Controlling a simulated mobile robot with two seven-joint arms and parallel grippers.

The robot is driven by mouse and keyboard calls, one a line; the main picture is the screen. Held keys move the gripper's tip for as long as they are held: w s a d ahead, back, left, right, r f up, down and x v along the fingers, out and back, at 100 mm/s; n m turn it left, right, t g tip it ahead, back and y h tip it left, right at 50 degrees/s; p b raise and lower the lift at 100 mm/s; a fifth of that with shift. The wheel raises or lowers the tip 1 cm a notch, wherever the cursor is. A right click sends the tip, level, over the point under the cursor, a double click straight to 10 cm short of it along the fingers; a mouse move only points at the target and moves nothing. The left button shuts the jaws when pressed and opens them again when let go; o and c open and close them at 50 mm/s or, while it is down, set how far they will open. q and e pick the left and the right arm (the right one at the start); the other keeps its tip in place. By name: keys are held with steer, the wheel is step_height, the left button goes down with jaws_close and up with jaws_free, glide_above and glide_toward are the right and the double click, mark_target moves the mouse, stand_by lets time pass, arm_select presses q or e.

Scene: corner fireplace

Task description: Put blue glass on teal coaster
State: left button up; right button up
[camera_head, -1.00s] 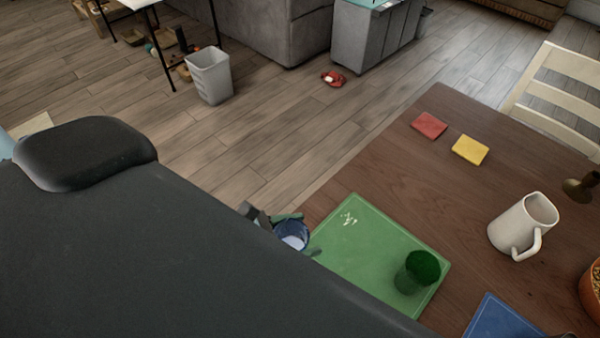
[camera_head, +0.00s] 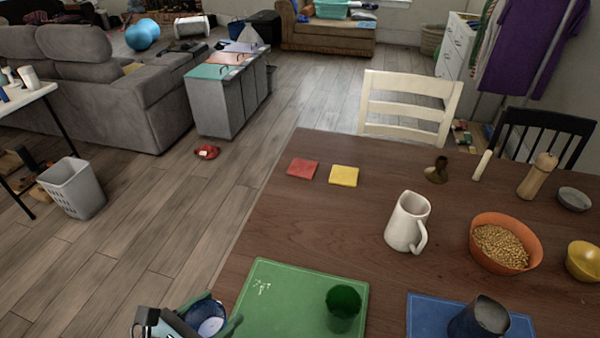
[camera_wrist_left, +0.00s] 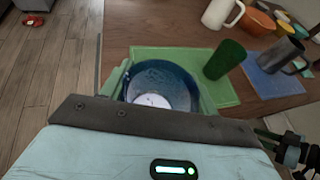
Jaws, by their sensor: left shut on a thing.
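The blue glass (camera_head: 208,318) is in my left gripper (camera_head: 200,322) at the bottom of the head view, by the near left corner of the green mat. In the left wrist view the glass (camera_wrist_left: 162,86) sits between the green fingers, its round opening facing the camera. The gripper is shut on it. I cannot make out a teal coaster; a red coaster (camera_head: 303,168) and a yellow coaster (camera_head: 344,176) lie on the table. A dark and green part (camera_wrist_left: 290,150) at the wrist view's right edge may be my right gripper; its jaws are unclear.
A green mat (camera_head: 275,295) holds a green glass (camera_head: 343,308). A blue mat (camera_head: 425,312) holds a dark mug (camera_head: 480,320). The table's middle left (camera_head: 300,220) is clear.

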arm_select(q)
steer(key=w+a+r+n+t+y, duration=0.1)
steer(key=w+a+r+n+y, duration=0.1)
steer(key=w+r, duration=0.3)
steer(key=w+a+r+n+y, duration=0.2)
steer(key=w+r+n+y, duration=0.1)
steer(key=w, duration=0.3)
steer(key=shift+w+a+r+n+t+y, duration=0.35)
steer(key=shift+r+y, duration=0.25)
steer(key=shift+r, duration=0.25)
steer(key=shift+s+d, duration=0.1)
steer(key=shift+d, duration=0.1)
